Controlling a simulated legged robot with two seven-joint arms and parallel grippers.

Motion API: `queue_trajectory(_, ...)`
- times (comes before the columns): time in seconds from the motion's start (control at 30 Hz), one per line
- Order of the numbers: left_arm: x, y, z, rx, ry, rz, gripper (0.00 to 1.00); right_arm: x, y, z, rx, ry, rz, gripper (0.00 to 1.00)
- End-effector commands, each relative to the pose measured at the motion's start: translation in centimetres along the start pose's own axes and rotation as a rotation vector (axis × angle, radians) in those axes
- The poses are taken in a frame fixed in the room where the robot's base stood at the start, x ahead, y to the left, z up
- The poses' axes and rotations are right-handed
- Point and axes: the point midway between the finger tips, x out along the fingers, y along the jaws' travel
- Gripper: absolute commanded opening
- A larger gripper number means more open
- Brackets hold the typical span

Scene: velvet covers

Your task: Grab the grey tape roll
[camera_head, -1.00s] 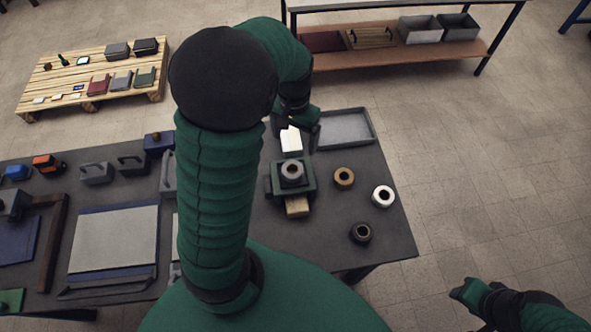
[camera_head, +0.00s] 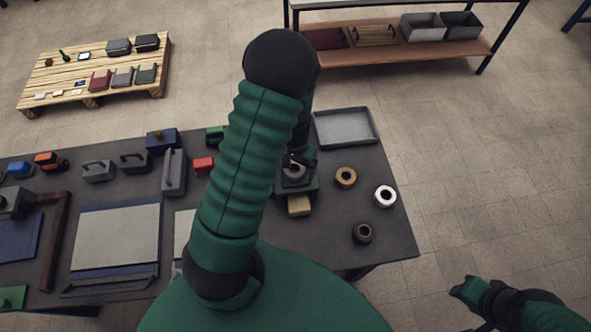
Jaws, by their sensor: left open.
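The grey tape roll (camera_head: 292,174) sits on top of a dark green block-like stand (camera_head: 309,187) on the dark table. My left gripper (camera_head: 299,160) is open, right at the far side of the roll and partly covering it. Whether its fingers touch the roll cannot be told. My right gripper (camera_head: 463,292) is off the table at the lower right; its jaws are not clear.
A tan roll (camera_head: 345,177), a white roll (camera_head: 385,196) and a dark brown roll (camera_head: 363,232) lie to the right. A wooden block (camera_head: 299,206) sticks out in front of the stand. An empty grey tray (camera_head: 344,127) stands behind. Several toolboxes lie left.

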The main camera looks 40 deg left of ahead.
Motion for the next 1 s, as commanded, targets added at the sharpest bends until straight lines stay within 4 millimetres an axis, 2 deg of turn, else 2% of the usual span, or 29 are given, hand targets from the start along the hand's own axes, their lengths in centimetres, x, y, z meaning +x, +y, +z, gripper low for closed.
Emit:
queue_trajectory(0.07, 0.0, -0.1, -0.1, -0.001, 0.002, -0.001, 0.83, 0.0, 0.0, 0.0, 0.0, 0.0, 0.0, 0.36)
queue_trajectory(0.53, 0.0, 0.1, -0.1, 0.0, 0.0, 0.0, 0.21, 0.0, 0.0, 0.0, 0.0, 0.0, 0.0, 0.36)
queue_trajectory(0.83, -0.3, 0.0, -0.1, 0.0, 0.002, 0.0, 0.2, 0.1, 0.0, 0.0, 0.0, 0.0, 0.0, 0.36)
queue_trajectory(1.0, -1.9, 0.0, -0.1, 0.0, 0.005, -0.001, 0.2, 0.4, 0.0, 0.1, 0.0, 0.0, 0.0, 0.36)
